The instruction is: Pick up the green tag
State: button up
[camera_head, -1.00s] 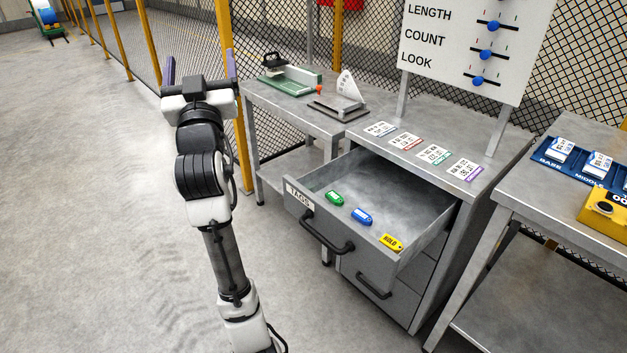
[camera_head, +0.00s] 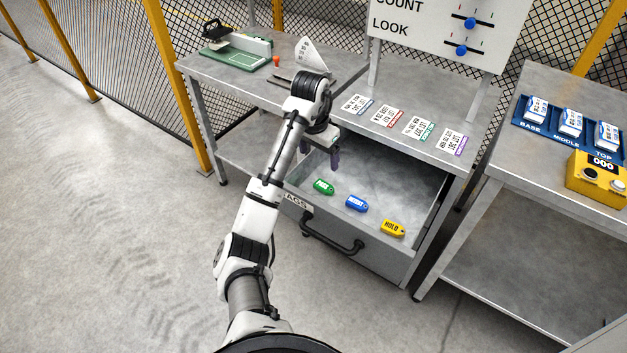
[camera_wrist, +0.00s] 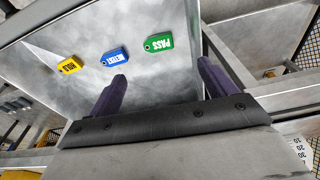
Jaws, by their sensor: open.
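The green tag (camera_head: 324,187), marked PASS, lies flat in the open drawer (camera_head: 395,258) labelled TAGS, near its left side. It also shows in the wrist view (camera_wrist: 159,43), ahead of the gap between my fingers and clear of them. My gripper (camera_head: 334,160) points down over the drawer's left rear part, above and behind the green tag. In the wrist view both dark purple fingers (camera_wrist: 163,80) stand wide apart with nothing between them.
A blue tag (camera_head: 357,204) and a yellow HOLD tag (camera_head: 393,228) lie to the right in the same drawer. Printed cards (camera_head: 381,116) lie on the bench top above. A side table (camera_head: 560,215) with a blue tray (camera_head: 548,128) and a yellow counter box (camera_head: 597,178) stands right.

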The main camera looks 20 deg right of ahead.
jog(key=b, duration=0.3)
send_near(324, 186)
notch_tip(324, 186, down, 3)
jog(key=shift+r+p, duration=0.1)
jog(key=shift+p, duration=0.25)
jog(key=shift+w+d+f+p, duration=0.1)
jog(key=shift+d+f+p, duration=0.15)
jog(key=shift+f, duration=0.65)
jog(key=shift+w+d+f+p, duration=0.1)
jog(key=shift+f+p, duration=0.25)
jog(key=shift+f, duration=0.55)
jog(key=shift+w+d+f+p, duration=0.1)
jog(key=shift+d+f+p, duration=0.15)
jog(key=shift+f, duration=0.65)
jog(key=c, duration=1)
